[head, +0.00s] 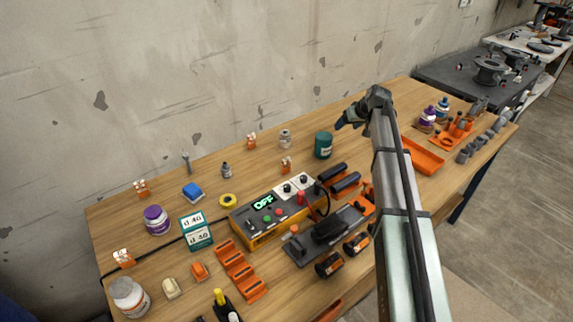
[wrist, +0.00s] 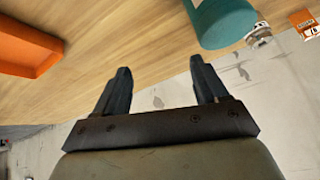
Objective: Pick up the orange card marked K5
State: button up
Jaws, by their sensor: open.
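Several small orange-and-white cards or tags stand on the bench in the head view: one at back left (head: 141,188), one at front left (head: 123,257), one near the wall (head: 251,142) and one left of the teal can (head: 286,165). Their marks are too small to read, so I cannot tell which is K5. One orange-and-white card (wrist: 302,18) shows at the top right of the wrist view, its lettering unreadable. My gripper (head: 347,119) is above the back of the bench, right of the teal can. Its two fingers (wrist: 160,65) are apart with nothing between them.
The teal can (head: 323,146) and a small white jar (head: 285,139) stand near the cards. An orange tray (head: 421,157) lies to the right of my arm. The control box (head: 270,212) and black tools fill the middle. Bare wood lies near the wall.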

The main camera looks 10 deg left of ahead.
jog(key=s+a+r+n+g+h, duration=0.1)
jog(key=s+a+g, duration=0.1)
jog(key=s+a, duration=0.3)
jog(key=s+a+n+g, duration=0.1)
jog(key=s+a+n, duration=0.1)
jog(key=a, duration=0.5)
notch_tip(320, 180, up, 2)
jog(key=n+g+h, duration=0.1)
jog(key=g+h, duration=0.1)
jog(key=h, duration=0.1)
send_over(286, 174)
jog(key=shift+w+r, duration=0.15)
jog(key=shift+r, duration=0.05)
notch_tip(286, 174, down, 13)
jog(key=shift+f, duration=0.15)
jog(key=shift+c, duration=0.2)
jog(key=c, duration=1.1)
